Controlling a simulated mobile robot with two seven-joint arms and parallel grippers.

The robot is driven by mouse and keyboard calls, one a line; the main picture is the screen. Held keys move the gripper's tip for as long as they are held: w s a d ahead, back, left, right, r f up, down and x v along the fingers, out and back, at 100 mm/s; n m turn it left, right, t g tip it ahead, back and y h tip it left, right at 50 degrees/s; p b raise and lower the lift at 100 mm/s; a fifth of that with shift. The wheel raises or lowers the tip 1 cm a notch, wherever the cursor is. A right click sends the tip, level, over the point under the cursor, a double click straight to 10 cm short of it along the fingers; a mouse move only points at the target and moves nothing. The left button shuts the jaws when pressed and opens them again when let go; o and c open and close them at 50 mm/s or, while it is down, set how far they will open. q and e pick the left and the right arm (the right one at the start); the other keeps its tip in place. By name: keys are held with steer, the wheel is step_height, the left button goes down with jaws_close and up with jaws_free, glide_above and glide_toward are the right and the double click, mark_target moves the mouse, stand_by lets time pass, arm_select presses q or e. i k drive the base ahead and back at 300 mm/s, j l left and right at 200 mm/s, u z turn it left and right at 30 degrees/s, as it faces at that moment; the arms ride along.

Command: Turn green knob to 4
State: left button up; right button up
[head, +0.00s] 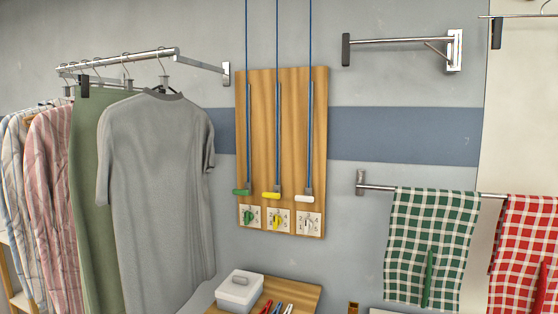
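The green knob (249,217) sits on a small white dial plate with dark marks, at the lower left of an upright wooden board (262,130) on the wall. The marks are too small to read, so I cannot tell which number the knob points to. A yellow knob (277,222) and a white knob (308,225) are on similar plates to its right. A green pull handle (242,192) hangs just above the green knob on a blue cord. Neither of my grippers is in the head view, and nothing touches the green knob.
A yellow handle (271,196) and a white handle (304,199) hang beside the green one. A grey shirt (158,180) hangs at left. Checked green cloth (430,240) hangs at right. The space before the board looks clear.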

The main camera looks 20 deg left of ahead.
mark_target(249, 215)
steer(key=u, duration=0.55)
steer(key=i+j+u, duration=0.45)
steer(key=u, duration=0.25)
